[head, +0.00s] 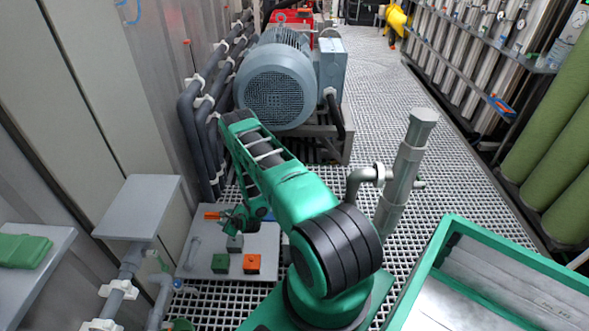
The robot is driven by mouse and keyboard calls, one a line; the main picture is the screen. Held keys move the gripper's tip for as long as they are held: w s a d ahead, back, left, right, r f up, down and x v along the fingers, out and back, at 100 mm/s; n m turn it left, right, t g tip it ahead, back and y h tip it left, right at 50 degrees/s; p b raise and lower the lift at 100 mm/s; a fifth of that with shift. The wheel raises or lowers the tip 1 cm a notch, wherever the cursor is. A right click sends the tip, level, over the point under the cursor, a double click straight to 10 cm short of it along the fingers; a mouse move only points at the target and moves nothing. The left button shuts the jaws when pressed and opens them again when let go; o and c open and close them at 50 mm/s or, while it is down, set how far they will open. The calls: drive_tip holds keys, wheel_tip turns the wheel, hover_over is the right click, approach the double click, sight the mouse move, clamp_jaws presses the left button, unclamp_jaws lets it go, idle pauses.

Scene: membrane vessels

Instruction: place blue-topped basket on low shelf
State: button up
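My arm reaches out to the left, and my gripper (232,222) is low over a low grey shelf plate (205,262). The gripper is small and partly covered by my own arm, so I cannot tell whether its fingers are open or shut. A small grey block-like item (235,243) is just below the gripper; I cannot tell if they touch. A green block-like item (220,263) and an orange one (251,263) stand in front of it on the plate. An orange piece (212,215) shows beside the gripper. I cannot make out a blue-topped basket.
A higher grey shelf (138,207) stands left of the low plate, with pipes below it. A green item (22,250) lies on another shelf at far left. A large motor (275,85) stands behind. A grey upright pipe (405,165) is at right. Grated floor (455,165) is clear beyond.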

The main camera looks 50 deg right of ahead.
wheel_tip(320, 180, up, 29)
drive_tip(key=d+n+g, duration=0.3)
drive_tip(key=n+g, duration=0.1)
drive_tip(key=n, duration=0.8)
drive_tip(key=s+r+n+g, duration=0.3)
drive_tip(key=s+r+n, duration=0.3)
drive_tip(key=s+r, duration=0.95)
drive_tip(key=s+a+r+n+g, duration=0.1)
drive_tip(key=s+r, duration=0.3)
drive_tip(key=s, duration=0.6)
drive_tip(key=s+a+r+n+g, duration=0.1)
drive_tip(key=s+a+r+n, duration=0.2)
drive_tip(key=s, duration=0.6)
drive_tip(key=s+a+r+n+g+y, duration=0.1)
drive_tip(key=s+a+r+n+g, duration=0.1)
drive_tip(key=s+r, duration=0.5)
drive_tip(key=s+a+n, duration=0.1)
drive_tip(key=s+a, duration=0.1)
drive_tip(key=s, duration=0.1)
drive_tip(key=shift+s+r, duration=0.15)
drive_tip(key=shift+s, duration=0.2)
